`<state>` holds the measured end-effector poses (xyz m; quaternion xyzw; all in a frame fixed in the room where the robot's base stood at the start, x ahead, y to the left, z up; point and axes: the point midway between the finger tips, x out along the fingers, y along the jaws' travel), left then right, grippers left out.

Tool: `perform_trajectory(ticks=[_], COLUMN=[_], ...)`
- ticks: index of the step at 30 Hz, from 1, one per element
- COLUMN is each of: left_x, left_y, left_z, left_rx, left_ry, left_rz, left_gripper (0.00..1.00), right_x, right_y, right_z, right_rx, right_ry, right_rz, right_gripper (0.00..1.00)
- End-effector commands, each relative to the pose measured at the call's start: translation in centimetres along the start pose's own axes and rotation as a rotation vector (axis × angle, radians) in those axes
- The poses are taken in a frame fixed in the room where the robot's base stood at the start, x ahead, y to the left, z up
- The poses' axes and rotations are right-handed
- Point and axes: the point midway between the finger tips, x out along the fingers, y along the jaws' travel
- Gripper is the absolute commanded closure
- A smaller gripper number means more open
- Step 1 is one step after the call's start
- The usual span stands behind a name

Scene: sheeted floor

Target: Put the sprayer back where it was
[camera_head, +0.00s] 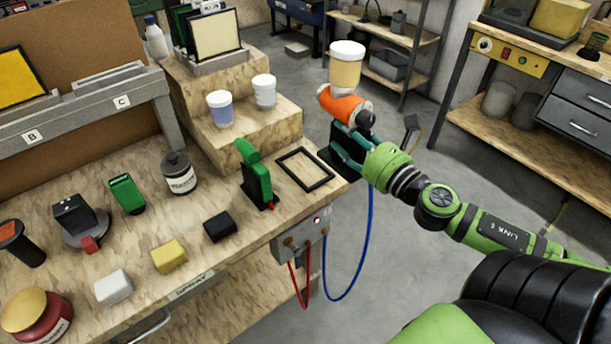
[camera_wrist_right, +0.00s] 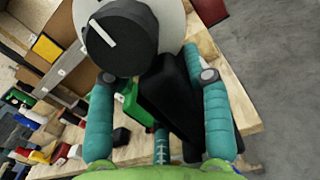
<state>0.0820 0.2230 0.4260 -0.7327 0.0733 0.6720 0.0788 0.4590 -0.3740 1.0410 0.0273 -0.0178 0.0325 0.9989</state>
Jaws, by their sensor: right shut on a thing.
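The orange sprayer (camera_head: 340,101) with a white-lidded amber cup (camera_head: 346,68) on top is held upright at the bench's right corner. My right gripper (camera_head: 348,143) is shut on it below its orange body. In the right wrist view my right gripper's teal fingers (camera_wrist_right: 158,105) stand either side of a black part (camera_wrist_right: 172,95); the sprayer's round black knob (camera_wrist_right: 122,38) is close above. I cannot tell whether this black part is the handle or a holder, or whether the sprayer touches the bench. My left gripper is out of view.
A green sprayer (camera_head: 257,172) stands left of a flat black frame (camera_head: 305,170). A blue hose (camera_head: 368,238) hangs off the bench's right edge. Two lidded cups stand on the wooden step (camera_head: 240,128). Several blocks and tools cover the bench's left; open floor lies right.

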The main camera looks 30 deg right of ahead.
Motion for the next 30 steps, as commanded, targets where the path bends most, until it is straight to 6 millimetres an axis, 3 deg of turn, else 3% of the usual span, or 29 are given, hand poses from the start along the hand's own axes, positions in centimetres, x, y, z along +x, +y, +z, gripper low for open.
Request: perform_trajectory(ticks=[3, 8, 30], left_x=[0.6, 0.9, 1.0], left_y=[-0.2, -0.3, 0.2], left_z=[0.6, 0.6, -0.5], left_rx=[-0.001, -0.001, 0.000], left_ry=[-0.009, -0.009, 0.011], left_rz=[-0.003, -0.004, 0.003], left_gripper=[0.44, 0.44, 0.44], right_x=[0.6, 1.7, 10.6], right_y=[-0.7, -0.7, 1.5], right_z=[0.9, 0.8, -5.3], right_rx=[-0.035, -0.041, -0.036], right_ry=[-0.004, -0.008, -0.008], right_rz=[0.013, 0.016, 0.010], right_gripper=[0.63, 0.62, 0.62])
